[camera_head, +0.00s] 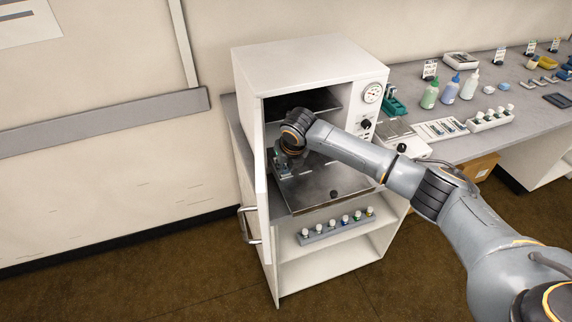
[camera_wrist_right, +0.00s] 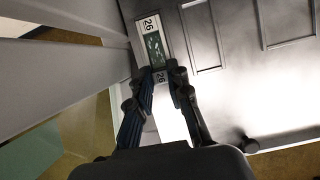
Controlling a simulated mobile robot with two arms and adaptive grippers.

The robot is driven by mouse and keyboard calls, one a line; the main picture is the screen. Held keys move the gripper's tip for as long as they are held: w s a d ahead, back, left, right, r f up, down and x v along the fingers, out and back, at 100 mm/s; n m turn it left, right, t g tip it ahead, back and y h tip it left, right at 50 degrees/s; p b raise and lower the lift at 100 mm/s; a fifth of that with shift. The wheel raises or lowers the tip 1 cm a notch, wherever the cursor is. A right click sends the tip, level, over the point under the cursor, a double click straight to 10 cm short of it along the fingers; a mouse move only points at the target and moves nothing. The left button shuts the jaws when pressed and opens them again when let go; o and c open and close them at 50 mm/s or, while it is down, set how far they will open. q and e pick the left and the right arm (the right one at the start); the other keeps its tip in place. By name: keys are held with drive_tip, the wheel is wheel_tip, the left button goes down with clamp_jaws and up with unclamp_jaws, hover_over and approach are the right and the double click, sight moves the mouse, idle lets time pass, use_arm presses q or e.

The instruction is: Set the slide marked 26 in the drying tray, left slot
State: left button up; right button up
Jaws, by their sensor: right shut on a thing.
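The slide marked 26 (camera_wrist_right: 152,42) has white label ends and a dark green middle with pale specimens. The slide lies over the left part of the dark metal drying tray (camera_wrist_right: 228,100), left of two empty outlined slots. I cannot tell whether it touches the tray. In the head view the tray (camera_head: 325,182) sticks out of the open white oven, and my right gripper (camera_head: 284,169) is low over its left side. My left gripper is not in view.
The oven (camera_head: 300,62) has its door (camera_head: 260,185) open at the left, close to my right gripper. A rack of small bottles (camera_head: 335,228) stands on the shelf below. The bench (camera_head: 520,105) at right holds bottles, slide holders and trays.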

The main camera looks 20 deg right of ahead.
drive_tip(key=shift+s+f, duration=0.15)
drive_tip(key=shift+f, duration=0.2)
clamp_jaws()
drive_tip(key=o, duration=0.9)
unclamp_jaws()
drive_tip(key=shift+a, duration=0.1)
drive_tip(key=shift+o, duration=0.2)
drive_tip(key=o, duration=0.4)
drive_tip(key=shift+o, duration=0.2)
drive_tip(key=shift+r, duration=0.1)
drive_tip(key=shift+w+r, duration=0.15)
drive_tip(key=shift+w, duration=0.05)
wheel_tip(320, 180, up, 6)
drive_tip(key=p, duration=0.6)
